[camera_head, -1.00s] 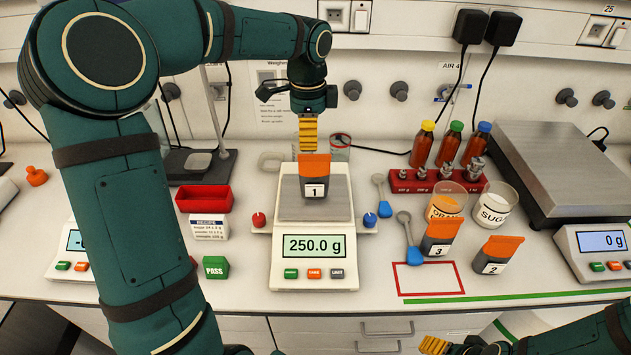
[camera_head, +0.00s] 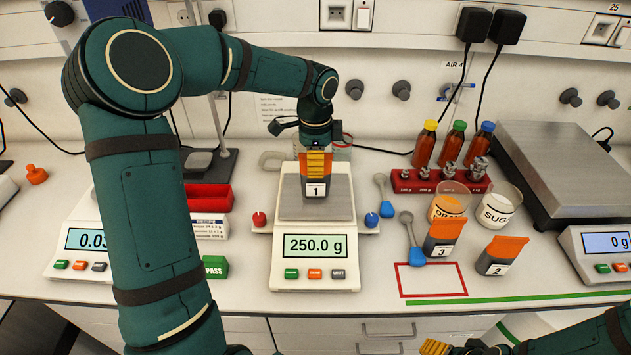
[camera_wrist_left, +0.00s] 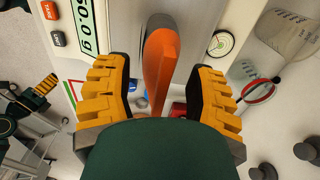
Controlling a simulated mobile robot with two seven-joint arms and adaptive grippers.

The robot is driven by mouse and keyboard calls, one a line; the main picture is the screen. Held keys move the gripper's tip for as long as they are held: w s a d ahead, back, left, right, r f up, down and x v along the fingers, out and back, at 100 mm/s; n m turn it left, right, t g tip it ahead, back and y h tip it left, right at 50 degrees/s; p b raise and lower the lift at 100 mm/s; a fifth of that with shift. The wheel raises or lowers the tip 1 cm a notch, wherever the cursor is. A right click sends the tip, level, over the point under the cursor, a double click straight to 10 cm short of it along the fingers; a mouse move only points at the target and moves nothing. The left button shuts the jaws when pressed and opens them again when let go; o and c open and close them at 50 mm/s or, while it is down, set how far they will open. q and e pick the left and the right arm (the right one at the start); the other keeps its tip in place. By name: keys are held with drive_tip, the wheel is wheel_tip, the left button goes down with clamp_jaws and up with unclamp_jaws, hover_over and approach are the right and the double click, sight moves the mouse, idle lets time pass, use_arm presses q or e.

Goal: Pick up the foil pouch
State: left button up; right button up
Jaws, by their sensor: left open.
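A foil pouch labelled 1 (camera_head: 316,187), dark with an orange top, stands on the pan of the middle scale (camera_head: 316,270), which reads 250.0 g. My left gripper (camera_head: 318,165) is right over it, its yellow fingers at the orange top. In the left wrist view the orange top (camera_wrist_left: 158,70) lies between the two open fingers (camera_wrist_left: 160,95), with a gap on each side. Pouches labelled 3 (camera_head: 441,240) and 2 (camera_head: 500,257) stand on the bench to the right. My right gripper (camera_head: 435,347) shows only partly at the bottom edge; its opening is unclear.
A red tray (camera_head: 209,197) and green PASS block (camera_head: 215,267) are at the left. The red-outlined rectangle (camera_head: 431,293) is empty.

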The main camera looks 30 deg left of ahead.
use_arm(q)
clamp_jaws()
idle(0.3)
